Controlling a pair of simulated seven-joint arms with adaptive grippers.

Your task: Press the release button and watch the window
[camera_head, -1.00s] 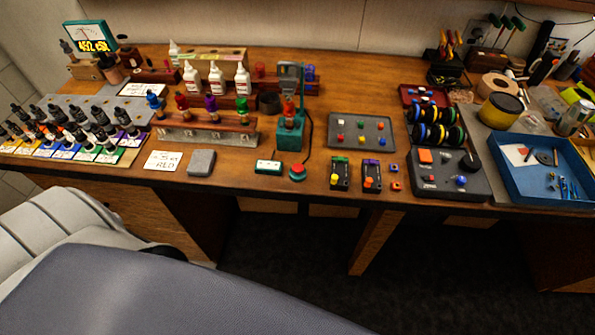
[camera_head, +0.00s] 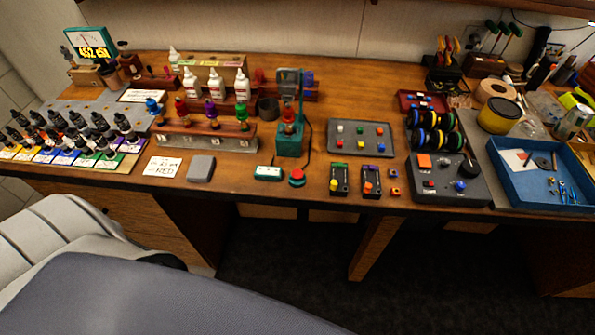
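A red round button (camera_head: 297,175) on a small green base stands near the front edge of the bench. A dark cable runs from its area up to a green stand (camera_head: 290,141) with a grey upper part, which holds a small red-topped item (camera_head: 289,116). A small box with a pale display window (camera_head: 268,173) lies just left of the button; its reading is too small to make out. At the back left a teal meter (camera_head: 91,42) has a dial and a lit yellow digital readout. Neither of my grippers shows in the view.
Left are dropper bottles (camera_head: 100,122) and a rack of coloured-top bottles (camera_head: 205,136). Right are a grey tray of coloured buttons (camera_head: 361,151), two small black modules, a black control box (camera_head: 449,191) and a blue tray (camera_head: 511,182). Bare wood lies around the red button.

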